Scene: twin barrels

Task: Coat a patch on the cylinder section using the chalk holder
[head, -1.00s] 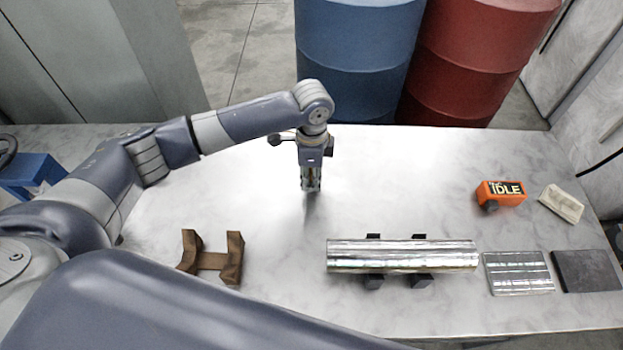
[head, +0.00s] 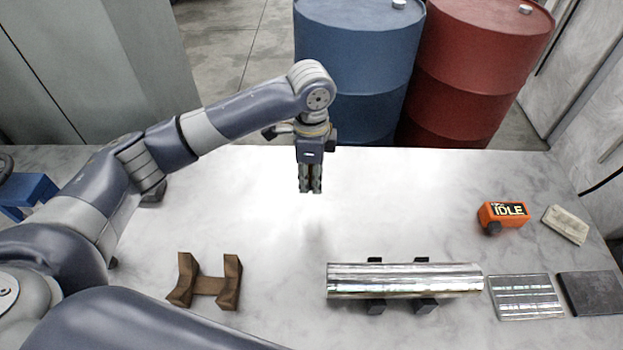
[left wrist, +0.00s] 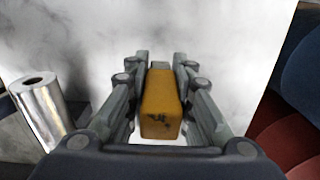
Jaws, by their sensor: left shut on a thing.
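My left gripper (head: 311,190) points down above the middle of the table, behind the cylinder. In the left wrist view the left gripper (left wrist: 160,75) is shut on a yellow-orange block (left wrist: 161,105), which I take to be the chalk holder. In the head view the fingers mostly hide it. The shiny metal cylinder section (head: 405,280) lies on its side on dark supports at the front of the table, apart from the gripper. Its open end also shows in the left wrist view (left wrist: 45,110). My right gripper is not in view.
An empty brown cradle (head: 208,287) stands at front left. An orange box reading IDLE (head: 503,215), a pale block (head: 566,225), a ridged metal plate (head: 526,297) and a dark plate (head: 590,293) lie at right. Blue (head: 355,70) and red (head: 475,70) barrels stand behind the table.

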